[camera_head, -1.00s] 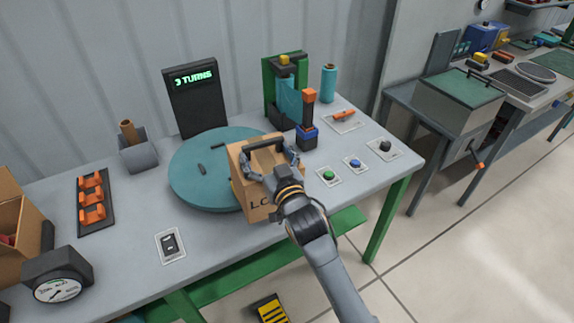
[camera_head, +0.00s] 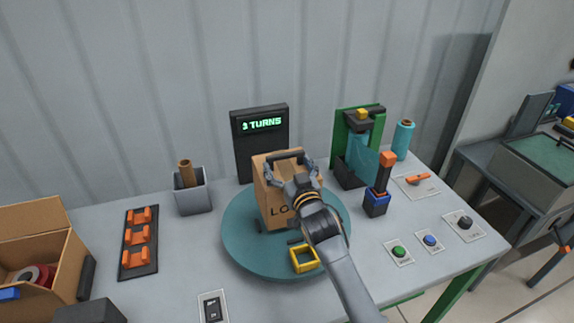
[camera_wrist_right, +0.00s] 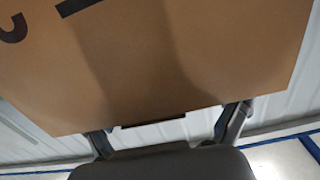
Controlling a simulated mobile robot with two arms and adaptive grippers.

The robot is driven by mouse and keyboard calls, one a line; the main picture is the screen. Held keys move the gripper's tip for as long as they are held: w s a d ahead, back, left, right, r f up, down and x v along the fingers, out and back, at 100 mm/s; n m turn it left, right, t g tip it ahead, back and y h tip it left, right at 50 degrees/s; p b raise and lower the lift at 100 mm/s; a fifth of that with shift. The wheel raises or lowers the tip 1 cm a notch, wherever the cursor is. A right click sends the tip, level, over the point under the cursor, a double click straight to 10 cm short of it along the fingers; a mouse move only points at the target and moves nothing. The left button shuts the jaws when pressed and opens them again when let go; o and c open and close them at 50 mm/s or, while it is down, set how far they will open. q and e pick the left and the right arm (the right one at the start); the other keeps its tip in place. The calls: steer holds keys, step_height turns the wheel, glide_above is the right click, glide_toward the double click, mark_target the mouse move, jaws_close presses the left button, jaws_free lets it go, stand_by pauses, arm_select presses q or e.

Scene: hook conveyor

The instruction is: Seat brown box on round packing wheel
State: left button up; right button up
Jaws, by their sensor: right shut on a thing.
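The brown box (camera_head: 271,203), with black lettering on its front, is over the far part of the teal round packing wheel (camera_head: 243,252). I cannot tell whether its base touches the wheel. My right gripper (camera_head: 290,166) is shut on the upper part of the box, and my forearm hides its right front. In the right wrist view the box (camera_wrist_right: 170,60) fills most of the picture between the fingers. A small yellow square frame (camera_head: 304,260) shows at the wheel's front, beside my arm. My left gripper is not in view.
A black display (camera_head: 262,125) reading "3 TURNS" stands behind the wheel. A green wrapping stand (camera_head: 352,145) and an orange-topped post (camera_head: 382,180) stand to the right. Buttons (camera_head: 399,251) lie front right. A grey cup (camera_head: 191,192) and orange clips (camera_head: 139,237) are left.

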steer(key=shift+s+f+b, duration=0.15)
steer(key=shift+f+b, duration=0.2)
steer(key=shift+b, duration=0.1)
step_height(320, 180, down, 4)
steer(key=b, duration=0.3)
steer(key=shift+r, duration=0.2)
steer(key=shift+f, duration=0.45)
stand_by(1.6)
